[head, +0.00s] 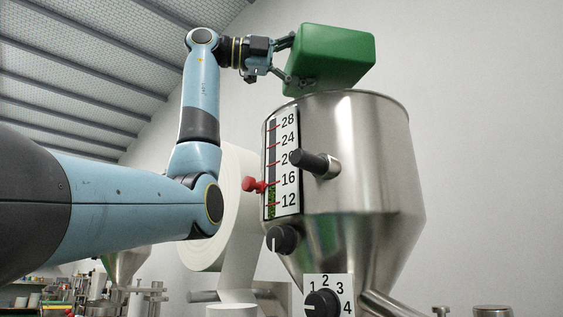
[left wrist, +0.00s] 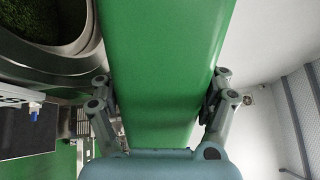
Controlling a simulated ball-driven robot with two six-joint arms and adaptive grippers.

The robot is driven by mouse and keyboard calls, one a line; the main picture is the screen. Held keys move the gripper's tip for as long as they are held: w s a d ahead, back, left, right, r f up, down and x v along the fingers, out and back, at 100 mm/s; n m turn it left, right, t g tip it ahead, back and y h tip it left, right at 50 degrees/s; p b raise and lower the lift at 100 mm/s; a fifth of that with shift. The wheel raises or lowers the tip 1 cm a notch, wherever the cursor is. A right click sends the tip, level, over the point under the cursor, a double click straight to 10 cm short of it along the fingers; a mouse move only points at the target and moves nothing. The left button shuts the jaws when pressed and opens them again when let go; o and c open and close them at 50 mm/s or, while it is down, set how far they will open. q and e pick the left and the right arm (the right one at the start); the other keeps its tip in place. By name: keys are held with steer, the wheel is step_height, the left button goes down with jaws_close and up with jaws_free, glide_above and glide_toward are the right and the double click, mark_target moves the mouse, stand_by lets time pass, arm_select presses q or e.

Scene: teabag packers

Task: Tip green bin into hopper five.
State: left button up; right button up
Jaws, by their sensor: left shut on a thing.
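The green bin (head: 333,58) is held above the rim of the steel hopper (head: 390,160), tilted in the head view. My left gripper (head: 286,62) is shut on the bin from its left side. In the left wrist view, the green bin (left wrist: 165,70) fills the middle between the fingers of my left gripper (left wrist: 160,105). The hopper (left wrist: 70,62) shows at upper left there, with green leafy material inside. The bin's opening and contents are hidden. A level scale (head: 284,165) on the hopper shows green at its bottom. My right gripper is not in view.
A red marker (head: 254,185) sits beside the scale. A dark handle (head: 310,161) and a knob (head: 282,239) stick out from the hopper's front. A numbered dial (head: 322,302) is below. A large white roll (head: 212,235) stands left of the hopper.

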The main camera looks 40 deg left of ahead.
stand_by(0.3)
arm_select(q)
steer(key=shift+f+n, duration=0.3)
steer(key=shift+n, duration=0.2)
stand_by(0.9)
steer(key=shift+w+a+f+n+b, duration=0.1)
steer(key=shift+a+f+n+b, duration=0.05)
steer(key=shift+f+n+b, duration=0.3)
steer(key=shift+r, duration=0.1)
stand_by(0.7)
